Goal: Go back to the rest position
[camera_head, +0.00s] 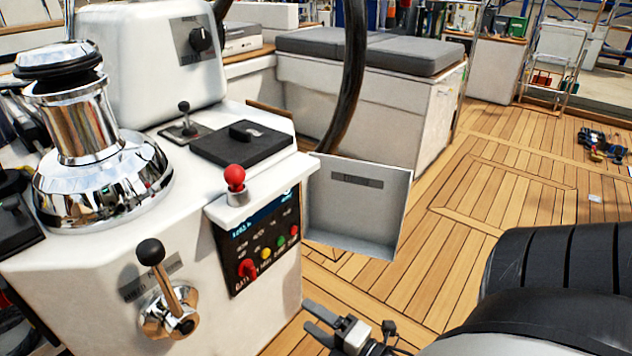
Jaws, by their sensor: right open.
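My right gripper (309,315) is at the bottom centre of the head view, over the wooden deck (500,195). Its two dark fingers point left and are apart, with nothing between them. It is just right of the lower part of the white console (75,295) and apart from the panel controls. My left gripper is not in view.
The console carries a chrome winch (95,150), a red-knobbed lever (236,180), a switch panel (262,245) and a black-knobbed lever (151,252). An open grey panel or box (355,210) juts from its right side. A cushioned bench (370,105) stands behind. Deck at right is mostly clear.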

